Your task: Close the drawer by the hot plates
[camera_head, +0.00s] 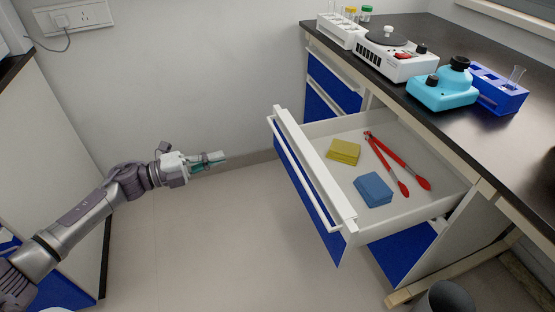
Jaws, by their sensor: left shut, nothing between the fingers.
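The drawer (341,204) stands pulled out from the cabinet under the dark bench, with a blue front (306,190) and a long white handle. Inside it lie a yellow cloth or sponge (343,151), a blue one (373,189) and red-handled tongs (390,163). A white hot plate device (396,58) and a turquoise one (442,92) stand on the bench above. My left gripper (222,158) is shut and empty, in the air to the left of the drawer front and apart from it. My right gripper is not in view.
White (341,32) and blue (497,90) racks with tubes stand on the bench (527,125). A dark bin (446,299) is on the floor at the bottom right. A white cabinet (45,150) stands at the left. The floor between is clear.

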